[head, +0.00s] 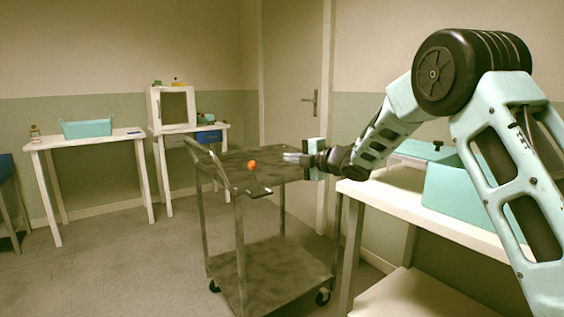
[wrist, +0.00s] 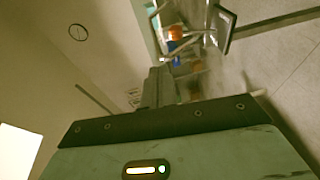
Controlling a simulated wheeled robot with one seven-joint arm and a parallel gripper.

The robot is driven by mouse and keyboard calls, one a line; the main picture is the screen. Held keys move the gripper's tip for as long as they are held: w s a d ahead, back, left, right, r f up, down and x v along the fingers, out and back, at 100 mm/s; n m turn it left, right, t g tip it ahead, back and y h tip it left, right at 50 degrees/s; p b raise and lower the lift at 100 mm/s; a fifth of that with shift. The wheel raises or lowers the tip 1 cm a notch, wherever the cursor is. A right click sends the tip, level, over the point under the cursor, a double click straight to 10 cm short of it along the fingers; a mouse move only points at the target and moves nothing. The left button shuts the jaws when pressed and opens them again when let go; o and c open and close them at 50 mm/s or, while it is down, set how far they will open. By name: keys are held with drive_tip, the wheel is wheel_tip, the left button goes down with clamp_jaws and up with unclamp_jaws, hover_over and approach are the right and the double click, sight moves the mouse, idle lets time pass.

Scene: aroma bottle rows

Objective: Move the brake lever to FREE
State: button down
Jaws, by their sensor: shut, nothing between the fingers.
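A grey metal trolley (head: 283,268) with two shelves and casters stands in the middle of the head view. An orange knob (head: 251,164), which looks like the brake lever's end, shows over its top shelf. An orange knob (wrist: 175,33) also shows in the wrist view, beyond my fingers, on a thin pale bar. Small blue and orange patches lie near it; I cannot read any FREE marking or tell the lever's position. My gripper (head: 291,157) is shut and empty above the trolley's right side, to the right of the knob and apart from it. Its fingers also show in the wrist view (wrist: 155,88).
A white table (head: 447,217) with teal boxes (head: 460,187) stands close on the right, under my arm. A white table (head: 85,140) with a teal bin (head: 87,128) and a stand with a white cabinet (head: 153,105) are at the back left.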

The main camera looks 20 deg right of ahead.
drive_tip(key=shift+s+d+r, duration=0.3)
drive_tip(key=shift+s+d, duration=0.1)
drive_tip(key=shift+s, duration=0.2)
drive_tip(key=shift+s+d+r, duration=0.3)
drive_tip(key=shift+s+d, duration=0.05)
drive_tip(key=shift+s, duration=0.2)
drive_tip(key=s+a+f+m+g+h, duration=0.35)
drive_tip(key=s+a+m, duration=0.3)
drive_tip(key=s, duration=0.45)
drive_tip(key=s+a+f+m+g+h, duration=0.25)
drive_tip(key=s+a+f+m, duration=0.35)
drive_tip(key=s, duration=0.5)
drive_tip(key=s+f+m+g+h, duration=0.3)
drive_tip(key=s+g, duration=0.5)
drive_tip(key=s, duration=2.1)
wheel_tip(320, 180, up, 19)
drive_tip(key=m+p, duration=0.1)
drive_tip(key=p, duration=1.9)
drive_tip(key=shift+w+a+y+p, duration=0.2)
drive_tip(key=shift+w+y+p, duration=0.05)
drive_tip(key=shift+y+p, duration=0.1)
